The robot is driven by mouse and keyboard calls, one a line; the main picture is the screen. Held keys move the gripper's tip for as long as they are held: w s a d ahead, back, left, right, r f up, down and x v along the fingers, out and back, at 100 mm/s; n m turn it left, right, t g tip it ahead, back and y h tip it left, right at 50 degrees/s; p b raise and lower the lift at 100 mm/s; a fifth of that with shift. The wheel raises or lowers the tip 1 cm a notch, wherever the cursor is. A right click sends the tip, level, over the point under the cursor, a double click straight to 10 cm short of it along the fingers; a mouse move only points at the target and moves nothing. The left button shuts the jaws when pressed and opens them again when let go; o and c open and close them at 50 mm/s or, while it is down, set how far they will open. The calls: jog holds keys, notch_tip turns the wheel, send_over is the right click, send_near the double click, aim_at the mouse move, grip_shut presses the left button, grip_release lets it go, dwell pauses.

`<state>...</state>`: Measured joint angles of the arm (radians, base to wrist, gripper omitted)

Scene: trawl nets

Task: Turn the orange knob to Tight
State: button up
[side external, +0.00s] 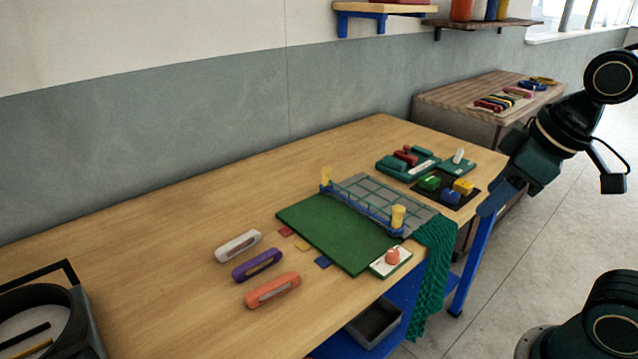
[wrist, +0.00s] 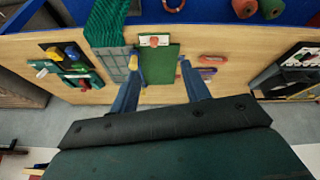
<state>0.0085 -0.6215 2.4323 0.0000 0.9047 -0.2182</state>
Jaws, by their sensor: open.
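The orange knob (side external: 392,256) sits on a small white plate (side external: 377,267) at the front corner of a green board (side external: 330,230). In the wrist view the knob (wrist: 154,41) shows small and far off, on its white plate (wrist: 143,41). Any markings on the plate are too small to read. My gripper (wrist: 161,66) is open and empty, its two blue fingers apart in the wrist view. It is well away from the knob, off the table's right end in the side view. Nothing touches the knob.
Several net needles, white, purple (side external: 257,265) and orange (side external: 272,290), lie left of the board. A rail with yellow posts (side external: 397,216) and green netting (side external: 432,260) stand near the knob. Coloured blocks (side external: 451,197) lie toward my arm. A round dark container (side external: 45,310) is far left.

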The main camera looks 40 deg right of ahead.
jog(key=w+f+n+g, duration=0.2)
jog(key=w+n, duration=0.5)
jog(key=w, duration=0.1)
jog(key=n+g, duration=0.3)
jog(key=n, duration=0.6)
send_over(394, 251)
notch_tip(394, 251, down, 8)
jog(key=shift+r, duration=0.2)
jog(key=shift+f, duration=0.15)
notch_tip(394, 251, down, 14)
jog(key=shift+r, duration=0.25)
jog(key=shift+c, duration=0.5)
jog(key=c, duration=0.9)
